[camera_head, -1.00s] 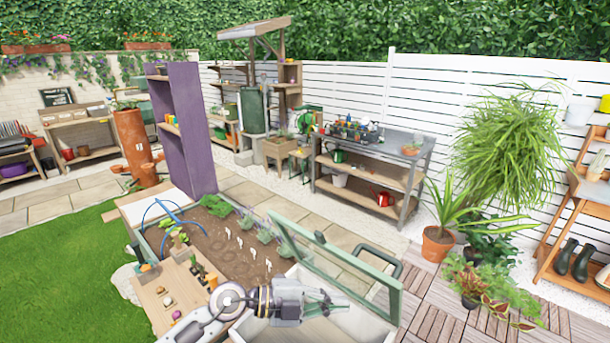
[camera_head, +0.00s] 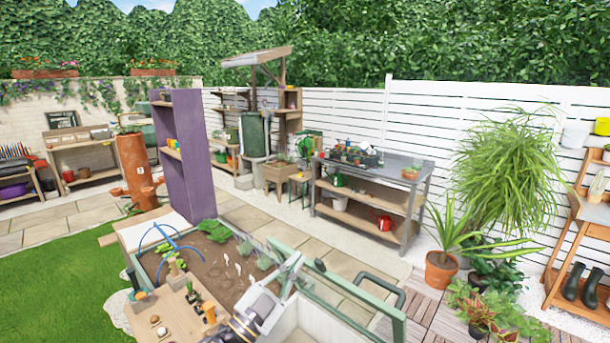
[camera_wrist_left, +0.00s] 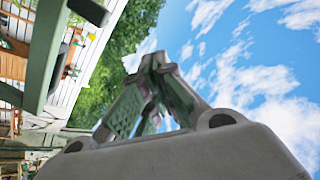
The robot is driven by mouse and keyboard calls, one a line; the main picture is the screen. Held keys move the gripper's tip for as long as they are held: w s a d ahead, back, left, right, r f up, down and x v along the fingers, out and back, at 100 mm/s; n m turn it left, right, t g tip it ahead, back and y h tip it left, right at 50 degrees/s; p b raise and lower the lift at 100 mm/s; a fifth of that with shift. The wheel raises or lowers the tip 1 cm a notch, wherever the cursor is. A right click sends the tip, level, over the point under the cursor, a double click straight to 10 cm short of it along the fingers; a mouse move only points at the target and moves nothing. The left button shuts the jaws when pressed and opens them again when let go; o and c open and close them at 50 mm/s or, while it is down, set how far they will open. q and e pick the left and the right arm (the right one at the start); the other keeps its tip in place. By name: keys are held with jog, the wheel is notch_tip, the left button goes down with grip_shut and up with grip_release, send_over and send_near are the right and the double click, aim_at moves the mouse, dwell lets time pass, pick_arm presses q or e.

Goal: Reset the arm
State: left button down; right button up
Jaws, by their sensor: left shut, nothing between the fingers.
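My left gripper (camera_head: 294,264) shows low in the middle of the head view, pointing up and a little right, close to the green-framed lid. Its grey-green fingers (camera_wrist_left: 158,72) meet at the tips in the left wrist view, with sky behind them and nothing held. My left arm's dark wrist part (camera_head: 245,326) is at the bottom edge. My right gripper is in neither view.
The open green lid (camera_head: 345,290) stands beside my gripper and also crosses the left wrist view (camera_wrist_left: 42,60). A planter bed with soil (camera_head: 205,262) and a wooden board (camera_head: 165,312) lie to the left. A grey potting bench (camera_head: 400,172) stands behind paving.

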pick_arm(q)
jog(key=a+f+n+g+y, duration=0.2)
jog(key=a+f+n+y, duration=1.2)
jog(key=a, duration=0.3)
jog(key=s+a+f+m+g, duration=0.1)
jog(key=s+a+f+g, duration=0.2)
jog(key=s+f+g, duration=1.25)
jog(key=s+f+t+b, duration=0.1)
jog(key=s+f, duration=0.2)
jog(key=f, duration=0.9)
jog(key=s+f, duration=0.2)
jog(key=f, duration=1.1)
jog(key=s+f+t+b, duration=0.1)
jog(key=s+f, duration=0.2)
jog(key=f, duration=0.9)
jog(key=s+a+f, duration=0.2)
jog(key=s+f, duration=0.8)
jog(key=s, duration=0.1)
jog(key=s+a+f+g+b, duration=0.1)
jog(key=s+f, duration=0.9)
jog(key=shift+s+a+f, duration=0.3)
jog(key=shift+s+a, duration=0.1)
